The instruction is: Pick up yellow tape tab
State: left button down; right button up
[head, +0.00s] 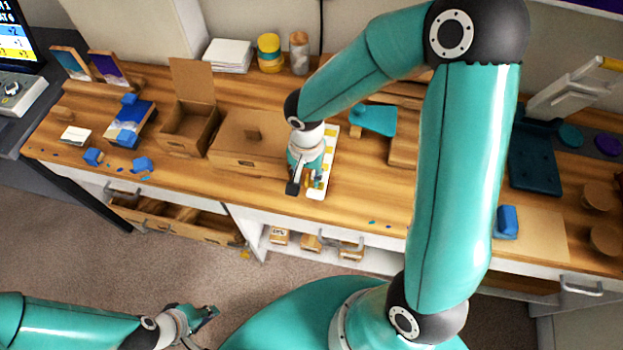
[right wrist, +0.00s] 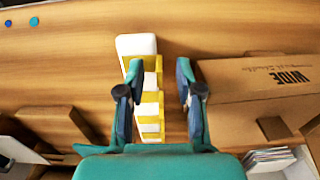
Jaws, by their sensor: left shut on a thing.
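A white strip (head: 318,194) with several yellow tape tabs (head: 329,149) lies on the wooden bench. In the right wrist view the white strip (right wrist: 136,45) and its yellow tape tabs (right wrist: 152,97) show partly between the fingers and partly behind the left-hand finger. My right gripper (head: 305,186) points down over the near part of the strip. In the right wrist view the right gripper (right wrist: 160,80) is open, with nothing held between its fingers. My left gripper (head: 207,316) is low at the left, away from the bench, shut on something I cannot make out.
A closed cardboard box (head: 232,150) stands just left of the strip, with an open box (head: 186,128) beyond it. Blue blocks (head: 142,164) sit at the left. An open drawer (head: 170,222) juts out below.

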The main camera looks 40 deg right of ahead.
grip_shut()
jog(key=shift+r, duration=0.15)
